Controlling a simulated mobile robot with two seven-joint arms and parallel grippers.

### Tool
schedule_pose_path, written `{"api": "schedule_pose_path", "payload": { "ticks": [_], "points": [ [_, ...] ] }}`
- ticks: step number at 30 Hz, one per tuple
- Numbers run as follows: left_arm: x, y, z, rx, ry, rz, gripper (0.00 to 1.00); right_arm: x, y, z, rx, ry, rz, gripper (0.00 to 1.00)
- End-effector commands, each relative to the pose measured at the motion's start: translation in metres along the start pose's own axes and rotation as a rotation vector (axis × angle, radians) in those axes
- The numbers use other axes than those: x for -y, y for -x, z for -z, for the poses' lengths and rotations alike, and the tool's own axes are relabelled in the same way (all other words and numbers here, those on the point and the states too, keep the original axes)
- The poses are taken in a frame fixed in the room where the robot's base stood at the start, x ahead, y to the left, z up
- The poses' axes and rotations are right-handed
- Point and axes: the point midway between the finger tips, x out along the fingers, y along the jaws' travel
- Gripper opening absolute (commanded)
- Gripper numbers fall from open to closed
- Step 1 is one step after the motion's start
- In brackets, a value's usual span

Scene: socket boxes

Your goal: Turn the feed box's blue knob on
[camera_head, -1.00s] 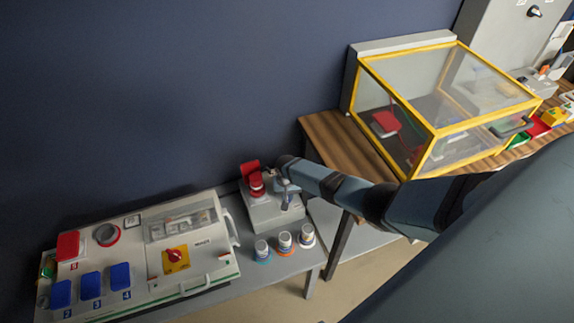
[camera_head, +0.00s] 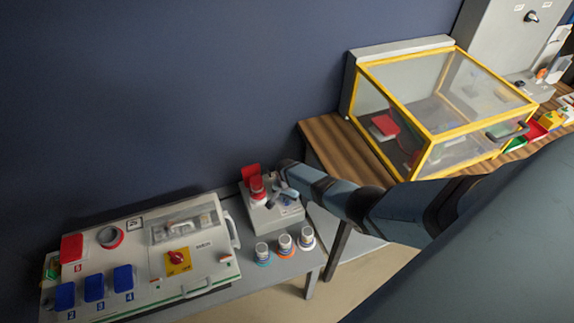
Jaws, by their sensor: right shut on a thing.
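The feed box (camera_head: 262,216) is a small light-grey box on the low grey table, with a red-lidded socket (camera_head: 256,187) on its left part. My right gripper (camera_head: 282,199) reaches in from the right and is low over the right part of the box top. It is shut on what seems to be the blue knob, which its fingers mostly hide. The knob's exact angle cannot be told. My left gripper is not in view.
A larger panel box (camera_head: 140,268) with blue and red covers and a yellow-red switch (camera_head: 178,260) stands left. Several plugs, including an orange-banded one (camera_head: 285,245), stand in front of the feed box. A yellow-framed clear case (camera_head: 432,133) sits on the wooden table at right.

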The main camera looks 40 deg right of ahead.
Motion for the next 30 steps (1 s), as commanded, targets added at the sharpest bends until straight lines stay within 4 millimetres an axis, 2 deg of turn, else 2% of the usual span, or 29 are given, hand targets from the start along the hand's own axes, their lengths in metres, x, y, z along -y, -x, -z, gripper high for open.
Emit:
{"api": "schedule_pose_path", "payload": {
  "ticks": [10, 11, 14, 23, 26, 30],
  "points": [
    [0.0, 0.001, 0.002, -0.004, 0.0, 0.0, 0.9, -0.001, 0.0, 0.0, 0.0, -0.005, 0.0, 0.0],
    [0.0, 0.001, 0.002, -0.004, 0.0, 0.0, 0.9, -0.001, 0.0, 0.0, 0.0, -0.005, 0.0, 0.15],
    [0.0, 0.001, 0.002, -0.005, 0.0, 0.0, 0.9, 0.0, 0.0, 0.0, 0.0, -0.004, 0.0, 0.38],
    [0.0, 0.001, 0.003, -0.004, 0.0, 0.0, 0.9, 0.0, 0.002, 0.0, 0.0, -0.003, 0.001, 0.38],
    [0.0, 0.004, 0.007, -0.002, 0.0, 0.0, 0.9, 0.001, 0.011, 0.001, -0.001, -0.003, 0.003, 0.38],
    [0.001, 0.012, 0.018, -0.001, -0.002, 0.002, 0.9, 0.0, 0.038, 0.0, -0.001, -0.004, 0.003, 0.38]
  ]
}}
